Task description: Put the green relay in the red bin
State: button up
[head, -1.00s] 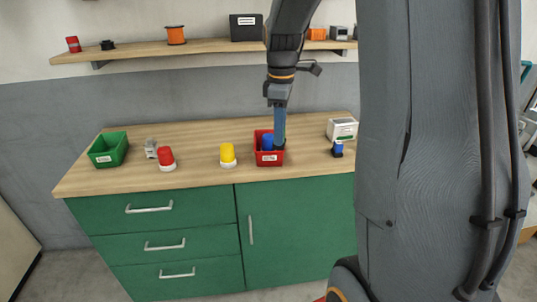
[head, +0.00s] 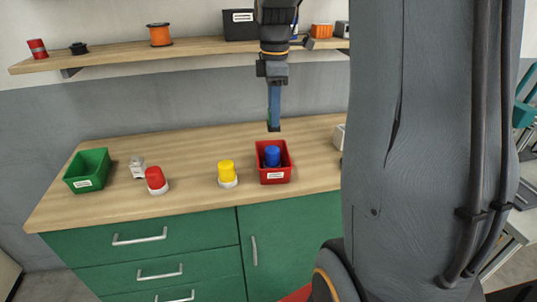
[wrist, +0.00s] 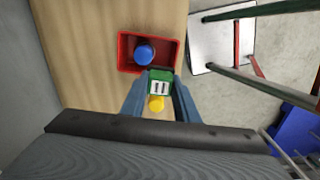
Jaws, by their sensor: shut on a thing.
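The green relay (wrist: 161,76), a small green block with a pale marked face, is held between the fingers of my gripper (wrist: 160,88) in the wrist view. In the head view my gripper (head: 273,127) points down above the counter, by the far side of the red bin, and only a sliver of green shows at its fingers. The red bin (head: 276,177) is open-topped with a white label. A blue-capped object (head: 272,155) stands inside it. The bin (wrist: 127,65) also shows in the wrist view, just beyond the relay, with the blue cap (wrist: 145,53) inside.
A yellow-capped lamp (head: 227,172) stands left of the red bin. Farther left are a red-capped lamp (head: 156,178), a small grey part (head: 138,167) and a green bin (head: 88,171). A shelf (head: 120,58) with several items runs behind. My arm hides the counter's right end.

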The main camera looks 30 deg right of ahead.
aim_at(275, 130)
notch_tip(275, 130, down, 6)
jog(key=shift+s+d+r+p, duration=0.1)
jog(key=shift+d+r+p, duration=0.05)
jog(key=shift+p, duration=0.65)
jog(key=shift+f+p, duration=0.4)
jog(key=shift+f, duration=1.2)
jog(key=shift+f, duration=0.6)
jog(key=o, duration=1.1)
jog(key=shift+c, duration=0.2)
